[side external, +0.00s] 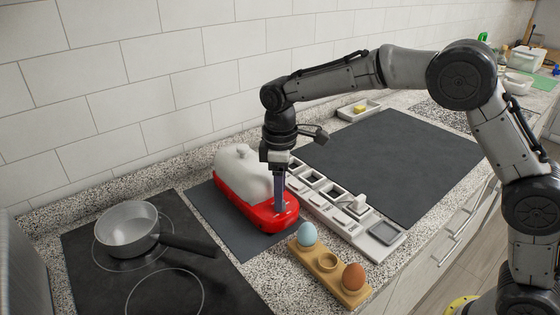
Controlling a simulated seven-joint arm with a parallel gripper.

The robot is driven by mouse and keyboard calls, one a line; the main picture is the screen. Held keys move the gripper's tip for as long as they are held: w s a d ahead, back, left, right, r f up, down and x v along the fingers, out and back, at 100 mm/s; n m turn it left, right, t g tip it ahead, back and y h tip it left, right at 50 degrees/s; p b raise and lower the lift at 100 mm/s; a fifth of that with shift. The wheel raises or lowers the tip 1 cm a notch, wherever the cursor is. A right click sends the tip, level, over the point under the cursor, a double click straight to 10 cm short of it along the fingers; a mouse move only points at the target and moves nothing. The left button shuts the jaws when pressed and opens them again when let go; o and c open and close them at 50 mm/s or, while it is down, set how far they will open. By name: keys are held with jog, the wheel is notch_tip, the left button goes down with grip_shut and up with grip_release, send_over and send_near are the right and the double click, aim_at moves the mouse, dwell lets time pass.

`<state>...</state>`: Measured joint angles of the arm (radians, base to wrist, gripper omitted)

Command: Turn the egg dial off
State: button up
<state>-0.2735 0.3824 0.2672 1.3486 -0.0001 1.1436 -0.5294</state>
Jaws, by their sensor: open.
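A red egg cooker (232,207) with a white domed lid (243,171) stands on a dark mat on the counter. My gripper (279,207) points straight down at the right front end of the red base, where a small pale part shows at the fingertips. The fingers hide most of the dial there, so its setting cannot be read. My gripper is open, with its fingertips at or just above the base; I cannot tell whether they touch the dial.
A wooden holder (329,262) carries a blue egg (307,234) and a brown egg (353,277) in front. A white compartment tray (335,222) lies close on the right. A saucepan (128,229) sits on the hob at left. The large dark mat (392,165) is clear.

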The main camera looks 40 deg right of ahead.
notch_tip(320, 180, up, 12)
jog(key=shift+f, duration=0.15)
dwell(0.3)
